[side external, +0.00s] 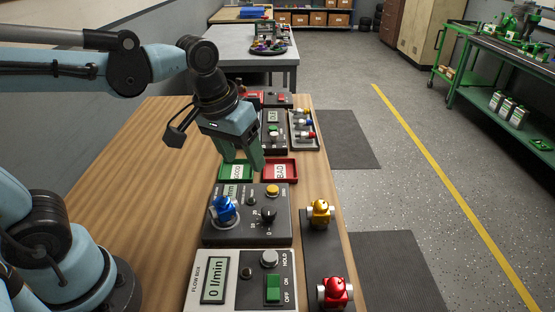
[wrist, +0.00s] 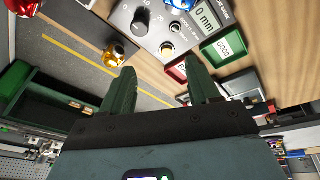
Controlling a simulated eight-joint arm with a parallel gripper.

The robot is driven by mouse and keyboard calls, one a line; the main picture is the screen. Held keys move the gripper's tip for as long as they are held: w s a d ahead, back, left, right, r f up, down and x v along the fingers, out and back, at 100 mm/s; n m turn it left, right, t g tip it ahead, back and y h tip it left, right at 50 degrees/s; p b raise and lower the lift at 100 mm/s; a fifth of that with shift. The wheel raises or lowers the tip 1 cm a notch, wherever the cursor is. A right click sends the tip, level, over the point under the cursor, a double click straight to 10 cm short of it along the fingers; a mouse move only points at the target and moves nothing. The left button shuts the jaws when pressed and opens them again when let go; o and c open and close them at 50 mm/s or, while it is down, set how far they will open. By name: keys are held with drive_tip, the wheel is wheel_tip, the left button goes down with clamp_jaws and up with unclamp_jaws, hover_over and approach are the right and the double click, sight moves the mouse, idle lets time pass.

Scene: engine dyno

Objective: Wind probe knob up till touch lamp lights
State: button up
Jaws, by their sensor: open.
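The probe box (side external: 247,236) is a dark grey panel on the wooden bench. Its black pointer knob (side external: 268,215) stands on a numbered dial; the knob also shows in the wrist view (wrist: 140,20). A round amber cap (side external: 272,190), perhaps the touch lamp, sits at the far right of the panel; I cannot tell whether it is lit. In the wrist view the mm display (wrist: 207,18) reads 0. A blue fitting (side external: 224,208) sits on the panel's left. My gripper (side external: 243,163) is open and empty, above the trays beyond the box, apart from the knob.
A green GOOD tray (side external: 236,179) and a red BAD tray (side external: 294,170) lie just beyond the box. A flow box (side external: 240,290) is nearer. Yellow (side external: 319,213) and red (side external: 334,293) fittings stand along the right edge. The bench's left side is clear.

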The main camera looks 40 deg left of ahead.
sight(268, 210)
drive_tip(key=w+d+n+g, duration=0.2)
drive_tip(key=w+d+g, duration=0.1)
drive_tip(key=d, duration=0.1)
drive_tip(key=f, duration=1.2)
drive_tip(key=shift+s+d, duration=0.15)
drive_tip(key=shift+s, duration=0.1)
drive_tip(key=c, duration=1)
drive_tip(key=shift+c, duration=0.2)
